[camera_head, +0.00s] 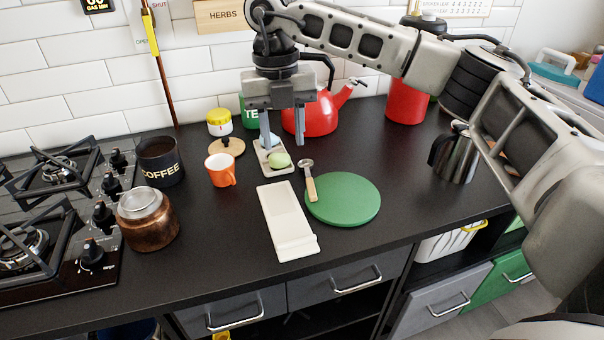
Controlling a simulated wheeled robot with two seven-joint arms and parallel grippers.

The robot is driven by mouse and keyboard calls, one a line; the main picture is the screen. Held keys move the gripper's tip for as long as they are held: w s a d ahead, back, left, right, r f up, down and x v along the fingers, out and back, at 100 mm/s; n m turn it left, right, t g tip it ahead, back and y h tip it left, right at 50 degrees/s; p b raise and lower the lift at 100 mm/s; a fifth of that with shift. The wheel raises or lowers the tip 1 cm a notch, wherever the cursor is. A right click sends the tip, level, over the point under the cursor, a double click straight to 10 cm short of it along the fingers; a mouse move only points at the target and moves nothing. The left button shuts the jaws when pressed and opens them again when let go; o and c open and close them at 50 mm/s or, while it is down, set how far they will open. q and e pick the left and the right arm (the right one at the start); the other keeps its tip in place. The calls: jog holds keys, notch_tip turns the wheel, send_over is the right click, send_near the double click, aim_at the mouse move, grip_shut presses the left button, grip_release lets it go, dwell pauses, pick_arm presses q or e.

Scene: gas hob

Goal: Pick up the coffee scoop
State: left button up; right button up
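The coffee scoop (310,188) has a metal bowl and a light wooden handle. It lies on the dark worktop with its bowl toward the wall, and its handle reaches over the left edge of a round green board (343,200). My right gripper (282,143) points down with its fingers apart and nothing between them. In the picture it is above and left of the scoop, over the far end of a small white tray (284,171) holding a green item (279,160) and a pale blue one. My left gripper is not in view.
A white spoon rest or slicer-like board (286,215) lies left of the green board. A red kettle (315,117) is behind; a steel jug (456,155) is right.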

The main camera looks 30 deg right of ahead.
jog(key=d+r+m+h, duration=0.1)
jog(key=d+r, duration=0.1)
jog(key=d, duration=0.1)
send_over(312, 190)
jog(key=w+a, duration=0.1)
notch_tip(312, 190, down, 10)
jog(key=shift+s+d+f, duration=0.15)
jog(key=shift+f, duration=0.8)
jog(key=shift+s+d+f, duration=0.1)
jog(key=shift+s+f, duration=0.1)
jog(key=shift+f, duration=0.7)
jog(key=shift+s+d+f, duration=0.15)
jog(key=shift+f, duration=0.8)
grip_shut()
